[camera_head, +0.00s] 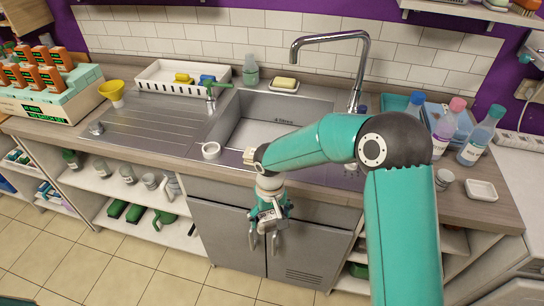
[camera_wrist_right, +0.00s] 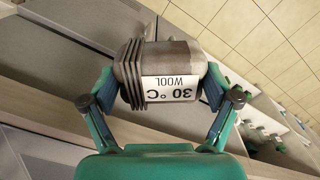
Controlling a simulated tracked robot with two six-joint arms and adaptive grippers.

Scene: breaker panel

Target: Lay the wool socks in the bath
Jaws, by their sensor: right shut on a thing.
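My right gripper (camera_head: 264,242) hangs in front of the grey cabinet doors, below the counter edge. In the right wrist view the same gripper (camera_wrist_right: 160,88) is shut on a grey ribbed item (camera_wrist_right: 145,58) with a white label reading "30 °C WOOL". This is the only thing in view marked wool; it does not clearly look like socks. In the head view the held item cannot be made out clearly. The sink basin (camera_head: 258,132), the only bath-like thing, lies above and behind the gripper, its right part hidden by my right arm. My left gripper is not in view.
A tall tap (camera_head: 366,62) stands behind the sink. A white roll (camera_head: 211,150) sits at its front left, a soap dish (camera_head: 284,84) behind. Bottles (camera_head: 478,138) and a small white dish (camera_head: 481,190) crowd the right counter. The ribbed drainer (camera_head: 150,122) is mostly clear.

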